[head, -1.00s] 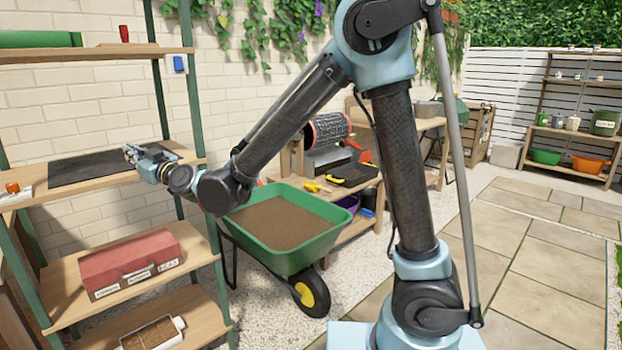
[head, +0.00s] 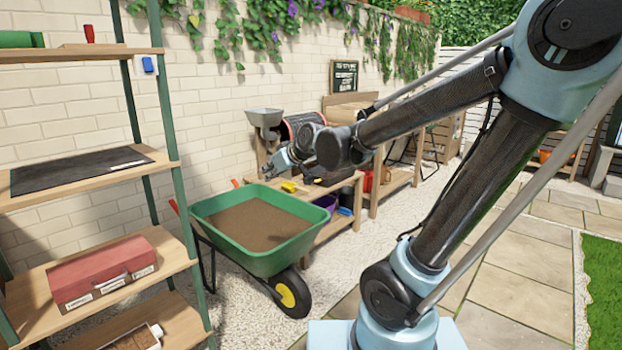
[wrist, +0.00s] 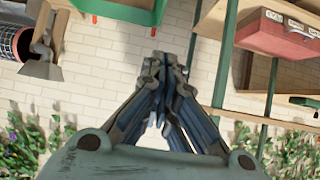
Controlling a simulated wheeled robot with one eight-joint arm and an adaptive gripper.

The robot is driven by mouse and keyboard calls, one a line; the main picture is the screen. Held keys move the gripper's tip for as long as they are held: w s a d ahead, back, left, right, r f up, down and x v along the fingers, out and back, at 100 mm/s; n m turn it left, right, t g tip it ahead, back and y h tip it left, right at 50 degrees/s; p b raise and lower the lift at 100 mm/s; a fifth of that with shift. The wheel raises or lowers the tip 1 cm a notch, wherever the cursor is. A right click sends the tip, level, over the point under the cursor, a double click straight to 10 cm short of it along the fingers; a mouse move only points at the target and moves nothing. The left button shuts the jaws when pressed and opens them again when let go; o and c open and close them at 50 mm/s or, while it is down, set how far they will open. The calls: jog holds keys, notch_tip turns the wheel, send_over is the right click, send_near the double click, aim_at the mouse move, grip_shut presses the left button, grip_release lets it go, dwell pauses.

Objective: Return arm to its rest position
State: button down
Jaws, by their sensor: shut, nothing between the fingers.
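My gripper (head: 275,168) hangs in the air at the end of my arm, above the far right part of the green wheelbarrow in the head view. In the wrist view its fingers (wrist: 160,62) meet at the tips, shut with nothing between them. My arm reaches from the lower right up to a high elbow, then down left to the gripper.
The green wheelbarrow (head: 282,263) holds brown soil. Left stands a shelf with a dark mat (head: 75,168) and a red toolbox (head: 100,270). A wooden bench (head: 335,205) with a drum (head: 300,125) stands behind the wheelbarrow. Open paving (head: 520,265) lies right.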

jog(key=s+d+f+m+g+h, duration=0.15)
jog(key=s+d+f, duration=0.25)
jog(key=d, duration=0.6)
jog(key=s+d+f+m+h, duration=0.3)
jog(key=s+d+f, duration=0.15)
jog(key=d, duration=0.55)
jog(key=s+d+f+m+g+h, duration=0.3)
jog(key=s+d+f+m, duration=0.2)
jog(key=s+d, duration=0.7)
notch_tip(320, 180, down, 3)
jog(key=shift+s+d+r+g+h, duration=0.15)
jog(key=shift+s+d+g+h, duration=0.05)
jog(key=shift+g+h, duration=0.15)
jog(key=shift+a, duration=0.1)
